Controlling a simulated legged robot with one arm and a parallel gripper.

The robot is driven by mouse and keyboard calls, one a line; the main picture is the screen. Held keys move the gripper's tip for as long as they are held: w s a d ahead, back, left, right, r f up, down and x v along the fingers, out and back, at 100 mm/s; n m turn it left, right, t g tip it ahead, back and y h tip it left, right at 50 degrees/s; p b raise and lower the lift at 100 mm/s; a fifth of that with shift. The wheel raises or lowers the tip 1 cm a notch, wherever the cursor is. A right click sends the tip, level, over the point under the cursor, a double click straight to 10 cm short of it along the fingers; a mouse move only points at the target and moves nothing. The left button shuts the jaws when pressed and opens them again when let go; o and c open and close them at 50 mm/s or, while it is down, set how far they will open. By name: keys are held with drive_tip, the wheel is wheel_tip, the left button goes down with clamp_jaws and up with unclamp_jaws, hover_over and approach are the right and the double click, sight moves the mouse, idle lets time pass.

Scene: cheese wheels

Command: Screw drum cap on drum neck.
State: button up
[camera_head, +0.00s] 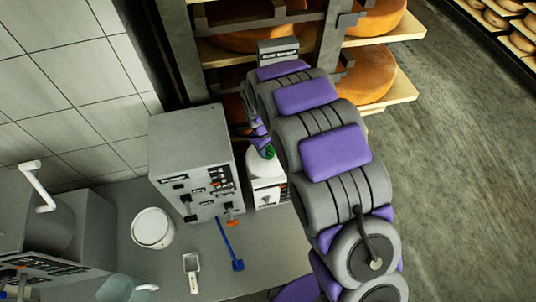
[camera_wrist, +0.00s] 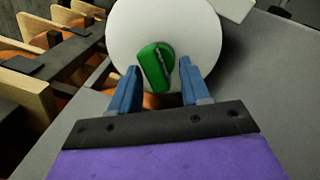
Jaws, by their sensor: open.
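The white drum (camera_head: 262,168) stands on the grey counter, right of a grey control box, partly hidden by my arm. The green drum cap (camera_head: 268,152) shows at its top. In the wrist view, the round white drum top (camera_wrist: 205,35) fills the upper middle, with the green cap (camera_wrist: 153,72) on it. The neck is hidden, and I cannot tell how the cap is seated. My gripper (camera_wrist: 159,64) is open, its two blue fingers on either side of the cap, with visible gaps. In the head view, my gripper (camera_head: 262,143) is mostly hidden by my arm.
The control box (camera_head: 197,160) stands close left of the drum. A white bucket (camera_head: 153,229), a scoop (camera_head: 191,272) and a blue tool (camera_head: 229,245) lie on the counter. Shelves with cheese wheels (camera_head: 367,75) stand behind. Floor on the right is clear.

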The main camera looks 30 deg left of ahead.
drive_tip(key=shift+f, duration=0.3)
idle(0.5)
clamp_jaws()
